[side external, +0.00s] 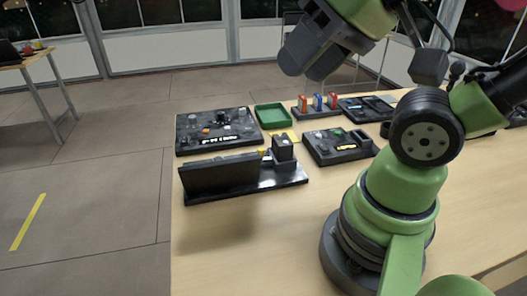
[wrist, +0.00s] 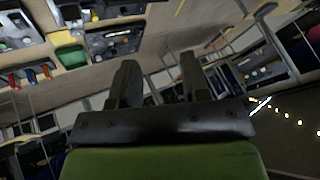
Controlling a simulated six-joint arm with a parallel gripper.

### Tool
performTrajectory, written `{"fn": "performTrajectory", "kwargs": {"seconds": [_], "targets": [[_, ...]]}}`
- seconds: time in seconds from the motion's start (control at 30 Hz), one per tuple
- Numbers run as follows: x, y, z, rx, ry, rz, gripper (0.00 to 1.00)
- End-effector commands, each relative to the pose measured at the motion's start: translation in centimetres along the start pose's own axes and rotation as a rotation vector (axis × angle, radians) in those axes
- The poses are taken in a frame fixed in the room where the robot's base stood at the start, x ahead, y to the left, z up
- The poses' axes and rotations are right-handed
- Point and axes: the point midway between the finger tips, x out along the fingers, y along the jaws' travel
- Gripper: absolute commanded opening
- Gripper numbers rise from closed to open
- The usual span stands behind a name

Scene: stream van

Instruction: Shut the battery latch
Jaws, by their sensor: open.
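A black unit with a raised dark panel (side external: 220,174) stands on a flat black base (side external: 290,181) at the table's near left. A small upright black block (side external: 283,148) stands at the right end of the panel, with a bit of yellow beside it. I cannot tell which part is the battery latch, or whether it is shut. My gripper (wrist: 156,66) is open in the wrist view, its two dark fingers apart with nothing between them. It points away from the boards, over the room. In the side external view my arm is raised high above the table.
Behind the unit are a black board with small parts (side external: 215,130), a green tray (side external: 272,115), a rack with orange and blue pieces (side external: 317,104), and another black board (side external: 340,147). The wooden table (side external: 240,245) is bare in front.

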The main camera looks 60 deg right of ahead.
Motion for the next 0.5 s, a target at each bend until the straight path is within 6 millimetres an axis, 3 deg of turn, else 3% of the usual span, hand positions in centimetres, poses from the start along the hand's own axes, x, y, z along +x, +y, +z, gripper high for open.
{"fn": "performTrajectory", "kwargs": {"seconds": [0.03,0.2,0.5], "targets": [[0.0,0.0,0.0,0.0,0.0,0.0,0.36],[0.3,0.0,-0.5,-0.04,-0.023,0.02,0.0],[3.5,0.7,-4.3,-0.381,-0.217,0.156,0.0]]}}
